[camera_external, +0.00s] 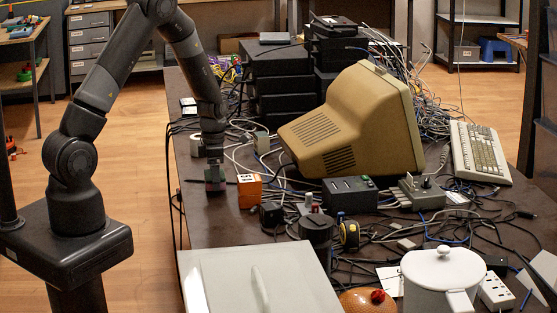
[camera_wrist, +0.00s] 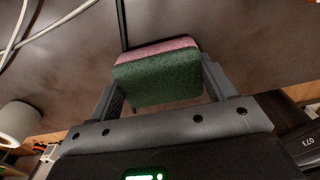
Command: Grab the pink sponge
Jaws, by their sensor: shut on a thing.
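The pink sponge (camera_wrist: 158,72) sits between the two fingers of my gripper (camera_wrist: 163,88) in the wrist view. I cannot tell whether the sponge touches the table top.
An orange box (camera_external: 249,190) stands just right of my gripper. A roll of tape (camera_external: 197,145) lies behind it. A tilted beige monitor (camera_external: 365,120), cables and a white pot (camera_external: 443,275) crowd the table (camera_external: 215,225). Bare table lies in front of my gripper.

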